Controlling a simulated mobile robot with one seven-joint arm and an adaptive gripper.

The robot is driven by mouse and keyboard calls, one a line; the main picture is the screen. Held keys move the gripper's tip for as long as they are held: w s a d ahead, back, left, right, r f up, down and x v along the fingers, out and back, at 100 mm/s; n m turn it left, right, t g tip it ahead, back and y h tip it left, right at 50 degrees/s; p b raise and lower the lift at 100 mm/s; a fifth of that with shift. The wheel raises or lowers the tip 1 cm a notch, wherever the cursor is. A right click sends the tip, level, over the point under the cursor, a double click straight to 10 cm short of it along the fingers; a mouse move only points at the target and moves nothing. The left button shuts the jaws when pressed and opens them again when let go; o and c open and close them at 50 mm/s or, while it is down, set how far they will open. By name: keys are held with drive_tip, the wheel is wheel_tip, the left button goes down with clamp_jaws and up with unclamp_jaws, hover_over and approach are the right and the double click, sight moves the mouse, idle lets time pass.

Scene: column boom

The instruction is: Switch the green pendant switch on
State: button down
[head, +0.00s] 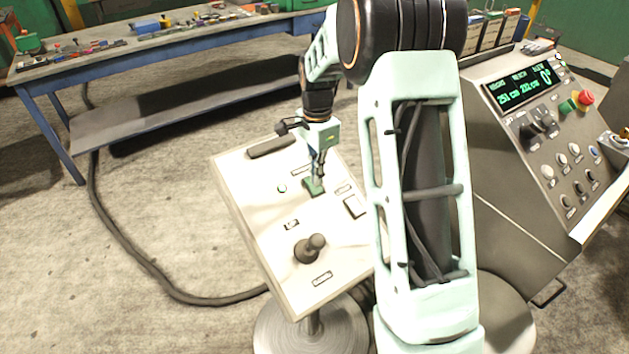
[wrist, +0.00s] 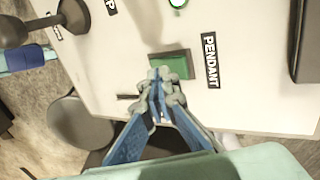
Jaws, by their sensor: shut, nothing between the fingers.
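The green pendant switch (wrist: 172,65) is a square green rocker on a pale panel (wrist: 240,105), beside a black label reading PENDANT (wrist: 210,60). In the head view the green switch (head: 314,188) shows partly behind my fingertips. My gripper (head: 317,180) points down at it with fingers together. In the wrist view my gripper (wrist: 158,78) has its closed fingertips at the near edge of the switch and covers part of it. I cannot tell whether they touch it. A small round lamp with a green ring (wrist: 177,3) is at the top edge of the wrist view.
A black joystick (head: 312,244) stands on the panel, with a rocker switch (head: 353,207) at its right side. A console with a green display (head: 525,86) stands at right. A blue workbench (head: 150,45) with small parts is behind. A cable (head: 140,255) lies on the floor.

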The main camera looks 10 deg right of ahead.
sight(317, 189)
drive_tip(key=shift+r+p, duration=1.55)
drive_tip(key=shift+r, duration=1)
